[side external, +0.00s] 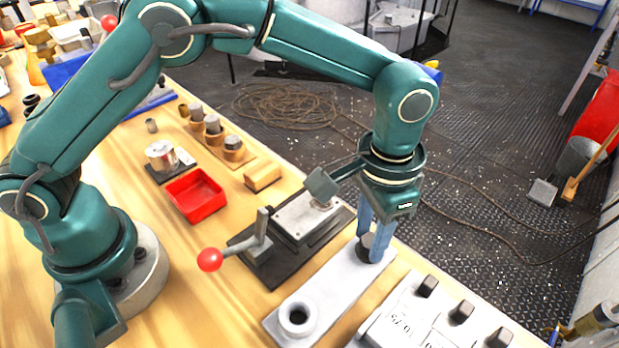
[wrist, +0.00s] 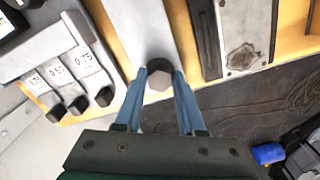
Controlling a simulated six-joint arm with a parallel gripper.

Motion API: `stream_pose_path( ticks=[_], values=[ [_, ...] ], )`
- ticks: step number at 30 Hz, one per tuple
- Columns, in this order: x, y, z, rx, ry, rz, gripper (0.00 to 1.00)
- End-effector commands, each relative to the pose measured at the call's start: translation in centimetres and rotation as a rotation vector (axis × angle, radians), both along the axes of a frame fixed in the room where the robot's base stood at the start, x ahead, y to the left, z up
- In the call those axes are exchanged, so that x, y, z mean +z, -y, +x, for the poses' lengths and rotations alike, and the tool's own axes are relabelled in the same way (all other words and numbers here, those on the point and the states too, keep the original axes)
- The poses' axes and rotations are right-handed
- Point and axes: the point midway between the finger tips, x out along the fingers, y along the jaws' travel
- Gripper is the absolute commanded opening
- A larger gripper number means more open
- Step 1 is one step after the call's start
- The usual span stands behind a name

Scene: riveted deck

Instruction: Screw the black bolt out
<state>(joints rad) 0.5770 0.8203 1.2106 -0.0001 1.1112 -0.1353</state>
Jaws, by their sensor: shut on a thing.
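The black bolt (side external: 366,248) stands at the far end of a grey plate (side external: 335,292), its head between my fingers. In the wrist view the bolt's dark hexagonal head (wrist: 159,76) sits between the two blue fingertips. My gripper (side external: 373,246) points down and is shut on the bolt head. The bolt's shank is hidden, so I cannot tell how deep it sits. A round raised collar with a hole (side external: 297,316) is at the near end of the plate, empty.
A lever fixture with a red ball knob (side external: 209,260) stands left of the plate. A block with several dark knobs (side external: 461,312) is close on the right. A red tray (side external: 196,195) and a wooden block (side external: 263,177) lie farther left. The bench edge is just behind the bolt.

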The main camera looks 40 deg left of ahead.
Motion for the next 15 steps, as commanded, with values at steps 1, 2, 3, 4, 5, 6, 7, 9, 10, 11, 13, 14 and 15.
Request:
stream_pose_path(
  ticks=[1,2,3,4,5,6,7,9,10,11,13,14,15],
  values=[
    [-0.09,0.05,0.03,0.004,0.002,-0.001,0.0],
    [-0.1,0.05,0.03,0.005,0.002,-0.001,0.0],
    [-0.1,0.05,0.04,0.007,0.002,-0.001,0.0],
    [-0.1,0.05,0.04,0.007,0.002,-0.001,0.0],
    [-0.1,0.05,0.04,0.007,0.002,-0.001,0.0],
    [-0.11,0.05,0.04,0.007,0.002,-0.001,0.0],
    [-0.11,0.05,0.04,0.007,0.002,-0.001,0.0],
    [-0.12,0.05,0.04,0.007,0.002,-0.001,0.0],
    [-0.12,0.05,0.04,0.007,0.002,-0.001,0.0],
    [-0.12,0.06,0.05,0.007,0.002,-0.001,0.0],
    [-0.13,0.06,0.05,0.006,0.002,-0.001,0.43],
    [-0.12,0.06,0.05,0.006,0.002,-0.001,0.54],
    [-0.12,0.05,0.04,0.006,0.002,-0.001,0.69]
  ],
)
